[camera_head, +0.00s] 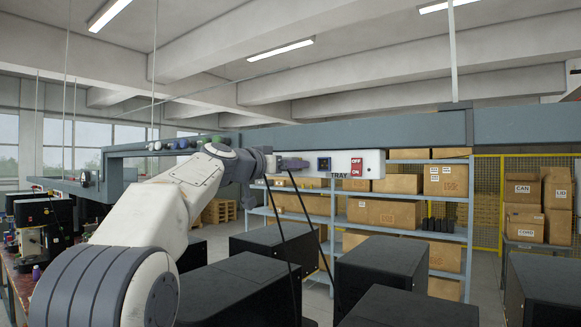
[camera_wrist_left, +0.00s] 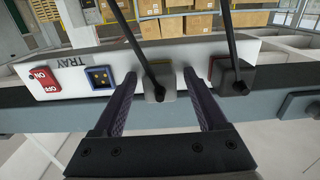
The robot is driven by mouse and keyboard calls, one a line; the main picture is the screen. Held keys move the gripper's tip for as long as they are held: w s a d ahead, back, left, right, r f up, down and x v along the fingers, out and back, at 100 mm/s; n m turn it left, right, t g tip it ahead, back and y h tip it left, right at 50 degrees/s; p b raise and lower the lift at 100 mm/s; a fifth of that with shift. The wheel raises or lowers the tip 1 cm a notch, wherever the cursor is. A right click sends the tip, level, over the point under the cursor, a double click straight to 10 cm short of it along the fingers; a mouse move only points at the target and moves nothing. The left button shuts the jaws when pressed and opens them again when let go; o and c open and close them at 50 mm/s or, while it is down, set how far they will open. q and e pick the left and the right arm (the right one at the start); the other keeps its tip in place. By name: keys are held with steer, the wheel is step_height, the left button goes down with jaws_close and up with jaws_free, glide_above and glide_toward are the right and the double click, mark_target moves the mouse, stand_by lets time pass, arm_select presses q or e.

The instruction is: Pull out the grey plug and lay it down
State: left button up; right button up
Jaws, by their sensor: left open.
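A white socket box (camera_head: 342,158) marked TRAY is mounted on a grey beam; it also shows upside down in the left wrist view (camera_wrist_left: 112,62). It carries a red switch (camera_wrist_left: 44,86) and an empty blue socket (camera_wrist_left: 98,79). A grey plug (camera_wrist_left: 159,84) with a black cable sits in the box, with a yellow patch at its base. A darker plug (camera_wrist_left: 236,78) with its own cable and some red behind it sits beside it. My left gripper (camera_wrist_left: 159,76) is open, its fingers on either side of the grey plug, with gaps visible. My right gripper is out of view.
Two black cables (camera_head: 302,210) hang down below the box. The grey beam (camera_head: 520,123) runs along at box height. Black cabinets (camera_head: 385,270) stand below. Shelves with cardboard boxes (camera_head: 445,180) are behind.

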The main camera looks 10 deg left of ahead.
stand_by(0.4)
arm_select(q)
jaws_close()
steer(key=shift+s+a+f+b, duration=0.15)
steer(key=shift+s+b, duration=0.15)
steer(key=shift+b, duration=0.25)
steer(key=shift+b+v, duration=1.75)
steer(key=shift+v, duration=0.95)
